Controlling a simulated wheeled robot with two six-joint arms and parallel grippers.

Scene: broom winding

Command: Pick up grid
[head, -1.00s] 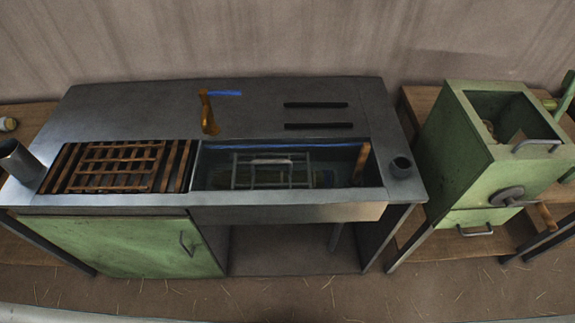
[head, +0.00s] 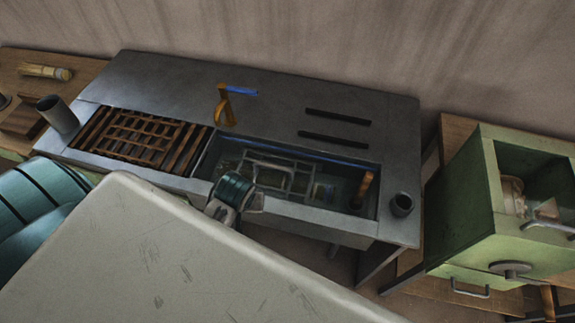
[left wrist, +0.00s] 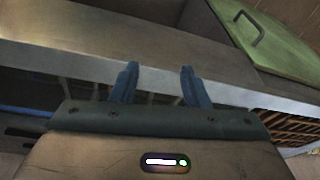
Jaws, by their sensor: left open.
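A grey metal wire grid (head: 268,172) with a raised handle sits in the sunken basin (head: 210,150) of the metal bench, in the head view. My left gripper (head: 240,200) is at the basin's front edge, near the grid's front left side and apart from the handle. In the left wrist view its two blue fingers (left wrist: 160,82) are spread with nothing between them, in front of the bench's pale front edge. Part of the grid is hidden behind my gripper. My right gripper is not in view.
A brown slatted rack (head: 135,138) lies left of the basin. A wooden handle (head: 362,188) stands at the basin's right end. An orange-and-blue tool (head: 224,105) is behind it. Metal cups (head: 58,115) and (head: 402,204) stand at both ends. A green box machine (head: 465,215) is at right.

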